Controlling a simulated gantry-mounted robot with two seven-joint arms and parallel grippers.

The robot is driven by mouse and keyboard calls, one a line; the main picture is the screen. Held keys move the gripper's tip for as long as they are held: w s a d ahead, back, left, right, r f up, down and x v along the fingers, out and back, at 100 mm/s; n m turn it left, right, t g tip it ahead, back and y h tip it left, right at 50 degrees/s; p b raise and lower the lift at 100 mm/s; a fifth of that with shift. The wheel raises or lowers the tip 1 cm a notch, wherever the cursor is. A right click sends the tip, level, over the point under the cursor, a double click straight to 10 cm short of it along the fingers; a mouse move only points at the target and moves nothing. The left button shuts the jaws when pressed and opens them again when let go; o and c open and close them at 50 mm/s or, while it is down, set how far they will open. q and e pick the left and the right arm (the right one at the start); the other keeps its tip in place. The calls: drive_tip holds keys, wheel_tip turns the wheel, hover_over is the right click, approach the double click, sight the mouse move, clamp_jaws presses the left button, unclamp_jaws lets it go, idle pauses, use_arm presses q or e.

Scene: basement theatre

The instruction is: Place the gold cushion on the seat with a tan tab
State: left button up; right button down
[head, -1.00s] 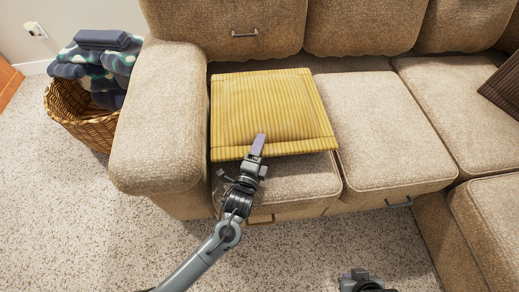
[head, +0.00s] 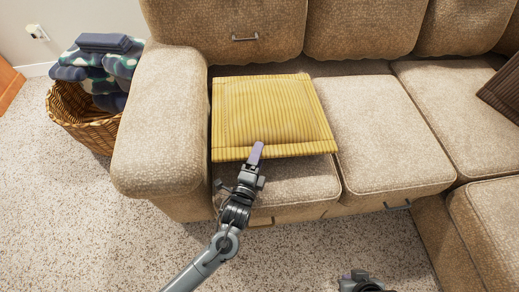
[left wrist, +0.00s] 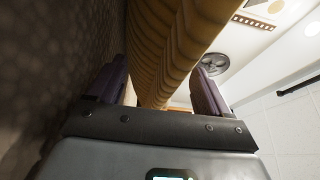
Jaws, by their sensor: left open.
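The gold cushion (head: 270,108), ribbed and square, lies on the left sofa seat (head: 290,185), covering its back and middle. A small tan tab (head: 260,222) shows at that seat's front edge. My left gripper (head: 257,150) is at the cushion's front edge, open. In the left wrist view the cushion (left wrist: 170,50) stands between the two spread fingers (left wrist: 160,90); whether either finger touches it I cannot tell. Only the top of my right gripper (head: 360,281) shows at the bottom edge, and its jaws are hidden.
The middle seat (head: 385,130) is bare and has a dark grey tab (head: 398,205). The sofa armrest (head: 160,120) rises left of the cushion. A wicker basket (head: 85,125) of blankets stands beyond it. A brown cushion (head: 503,90) lies at far right.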

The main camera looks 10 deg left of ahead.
use_arm(q)
drive_tip(key=s+p, duration=0.1)
drive_tip(key=s, duration=0.4)
drive_tip(key=s+a+p, duration=0.1)
drive_tip(key=s, duration=0.2)
drive_tip(key=shift+s+a+p, duration=0.1)
drive_tip(key=shift+s+p, duration=0.15)
drive_tip(key=shift+p, duration=0.05)
drive_tip(key=shift+s+f, duration=0.1)
drive_tip(key=shift+s, duration=0.4)
